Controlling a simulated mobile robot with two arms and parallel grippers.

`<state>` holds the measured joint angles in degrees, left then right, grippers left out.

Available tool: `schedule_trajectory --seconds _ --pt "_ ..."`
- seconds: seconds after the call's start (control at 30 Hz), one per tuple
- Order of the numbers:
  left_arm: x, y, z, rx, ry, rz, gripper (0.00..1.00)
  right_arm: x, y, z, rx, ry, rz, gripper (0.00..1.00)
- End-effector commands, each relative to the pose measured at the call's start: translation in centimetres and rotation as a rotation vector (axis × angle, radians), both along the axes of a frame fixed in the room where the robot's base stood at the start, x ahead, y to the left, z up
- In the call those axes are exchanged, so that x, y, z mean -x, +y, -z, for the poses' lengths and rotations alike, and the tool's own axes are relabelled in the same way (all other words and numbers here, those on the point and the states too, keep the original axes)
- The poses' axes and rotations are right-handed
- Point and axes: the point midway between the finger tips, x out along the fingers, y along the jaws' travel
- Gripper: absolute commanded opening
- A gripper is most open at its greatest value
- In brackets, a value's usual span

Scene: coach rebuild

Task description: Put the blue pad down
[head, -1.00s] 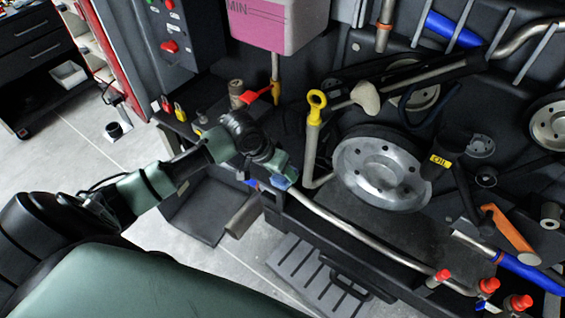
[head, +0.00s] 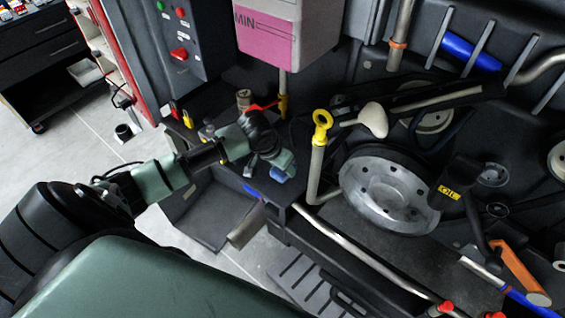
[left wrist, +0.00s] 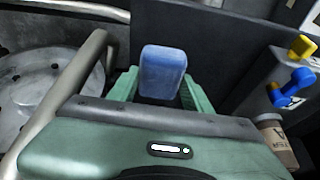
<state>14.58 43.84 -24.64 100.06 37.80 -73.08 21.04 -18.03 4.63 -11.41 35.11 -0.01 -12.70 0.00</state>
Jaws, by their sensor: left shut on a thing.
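The blue pad (left wrist: 163,72) is a small rounded block between the two green fingers of my left gripper (left wrist: 160,90) in the left wrist view. My left gripper is shut on it. In the head view the left gripper (head: 282,168) is over the dark engine bay ledge, left of the yellow-ringed dipstick tube. A bit of the blue pad (head: 278,176) shows at its tip. I cannot tell whether the pad touches a surface. My right gripper is in neither current view.
A grey metal pulley wheel (head: 388,190) and the upright dipstick tube (head: 315,172) stand to the right. A bent metal pipe (left wrist: 78,85) runs close by in the wrist view. Yellow and blue handles (left wrist: 292,85) are at right there. A pink-filled tank (head: 285,35) hangs above.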

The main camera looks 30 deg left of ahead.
Motion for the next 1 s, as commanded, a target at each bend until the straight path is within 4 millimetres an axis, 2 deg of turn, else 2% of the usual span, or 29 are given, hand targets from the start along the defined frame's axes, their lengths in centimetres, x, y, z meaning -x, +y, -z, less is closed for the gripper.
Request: schedule_trajectory --seconds 0.1,0.23,0.37,0.4,0.5,0.77,0.8,0.83,0.87,1.0 --pt "0.0 0.0 1.7 0.002 0.002 -0.002 0.11 -0.9 0.0 -0.2 0.001 -0.011 0.0 0.65" --pt "0.0 0.0 2.9 0.001 0.001 -0.002 0.11 -1.9 0.0 -0.4 -0.002 -0.026 0.0 0.65" --pt "0.1 0.0 5.0 0.002 0.002 -0.001 0.11 -2.1 0.1 -0.6 -0.002 -0.03 0.0 0.65" --pt "0.1 0.0 5.2 0.001 0.003 -0.004 0.11 -2.1 0.1 -1.3 -0.002 -0.03 0.0 0.65" --pt "0.1 0.0 6.3 0.001 0.001 -0.002 0.11 -2.1 0.1 -1.9 -0.001 -0.029 0.0 0.65" --pt "0.1 0.0 6.9 0.0 0.0 0.0 0.11 -1.9 0.1 -1.7 -0.002 -0.026 -0.001 0.65" --pt "0.1 0.0 6.9 0.0 0.0 0.0 0.6 -1.8 0.1 -1.7 -0.001 -0.025 -0.001 0.65" --pt "0.1 0.0 6.9 0.0 0.0 0.0 0.69 -1.7 0.1 -1.7 -0.002 -0.024 -0.001 0.65" --pt "0.1 0.0 6.9 0.0 0.0 0.0 0.71 -1.7 0.1 -1.7 -0.002 -0.024 -0.001 0.65" --pt "0.1 0.0 6.9 0.0 0.0 0.0 0.71 -1.6 0.1 -1.7 -0.002 -0.023 -0.001 0.65"
